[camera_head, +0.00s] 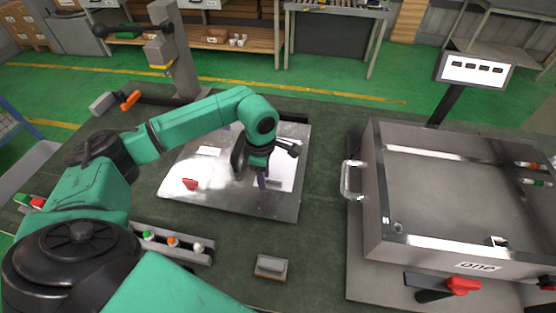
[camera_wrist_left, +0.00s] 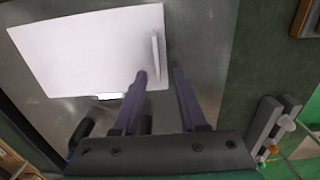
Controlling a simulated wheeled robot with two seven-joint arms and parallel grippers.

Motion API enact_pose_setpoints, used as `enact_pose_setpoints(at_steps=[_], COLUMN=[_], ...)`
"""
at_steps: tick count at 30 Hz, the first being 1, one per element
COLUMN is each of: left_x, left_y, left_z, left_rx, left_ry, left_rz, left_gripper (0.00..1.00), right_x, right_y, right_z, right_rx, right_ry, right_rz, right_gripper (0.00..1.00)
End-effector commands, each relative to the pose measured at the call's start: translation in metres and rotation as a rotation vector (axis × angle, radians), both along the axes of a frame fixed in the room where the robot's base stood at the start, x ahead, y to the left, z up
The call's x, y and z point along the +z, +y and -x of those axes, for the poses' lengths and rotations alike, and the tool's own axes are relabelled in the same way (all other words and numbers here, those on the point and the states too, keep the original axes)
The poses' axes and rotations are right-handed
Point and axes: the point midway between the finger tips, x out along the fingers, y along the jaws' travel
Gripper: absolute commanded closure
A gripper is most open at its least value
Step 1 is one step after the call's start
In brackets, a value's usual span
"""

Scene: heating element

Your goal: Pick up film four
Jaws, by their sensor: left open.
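A white square film (camera_wrist_left: 85,50) lies on the grey metal plate (camera_wrist_left: 205,50) in the left wrist view, with a thin raised white strip (camera_wrist_left: 158,55) near its right edge. In the head view the film (camera_head: 284,172) shows partly behind my left gripper (camera_head: 262,184). In the wrist view my left gripper (camera_wrist_left: 160,74) is open and points at the film's right edge. The strip lines up with the gap between its two purple fingers, which hold nothing. Contact with the film cannot be told. I see no mark that says which number this film bears.
A metal box with a handle (camera_head: 347,181) stands at the right, with a display (camera_head: 475,69) behind it. A rack with coloured knobs (camera_head: 172,242) and a small grey block (camera_head: 271,266) lie in front of the plate. A small red piece (camera_head: 190,184) lies on the plate.

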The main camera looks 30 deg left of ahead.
Motion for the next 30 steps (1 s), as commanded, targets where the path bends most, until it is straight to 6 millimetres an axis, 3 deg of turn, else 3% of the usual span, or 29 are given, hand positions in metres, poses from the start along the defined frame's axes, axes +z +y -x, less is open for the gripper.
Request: enact_pose_setpoints(at_steps=[3, 5, 6, 7, 22, 26, 30], left_x=[0.0, 0.0, 0.0, 0.0, 0.009, 0.031, 0.077], left_y=[0.0, 0.0, 0.0, 0.0, 0.0, 0.0, -0.001], left_z=[0.0, 0.0, 0.0, 0.0, -0.001, -0.001, -0.002], left_rx=[0.0, 0.0, 0.0, 0.0, 0.001, 0.0, -0.001], left_ry=[0.0, 0.0, 0.0, 0.0, -0.002, -0.006, -0.01], left_rz=[0.0, 0.0, 0.0, 0.0, 0.0, 0.0, 0.002], left_gripper=[0.58, 0.78, 0.93, 1.0, 1.0, 1.0, 1.0], right_x=[-0.001, -0.001, -0.002, -0.002, -0.005, -0.012, -0.024], right_y=[0.001, 0.001, 0.001, 0.002, 0.001, 0.001, 0.001], right_z=[0.002, 0.002, 0.002, 0.002, 0.004, 0.004, 0.005], right_rx=[0.0, 0.0, 0.0, 0.0, 0.0, 0.0, 0.0], right_ry=[0.002, 0.004, 0.004, 0.004, 0.007, 0.008, 0.008], right_rz=[-0.002, -0.002, -0.002, -0.002, -0.001, -0.001, -0.001], right_gripper=[0.5, 0.5, 0.5, 0.5, 0.5, 0.5, 0.5])
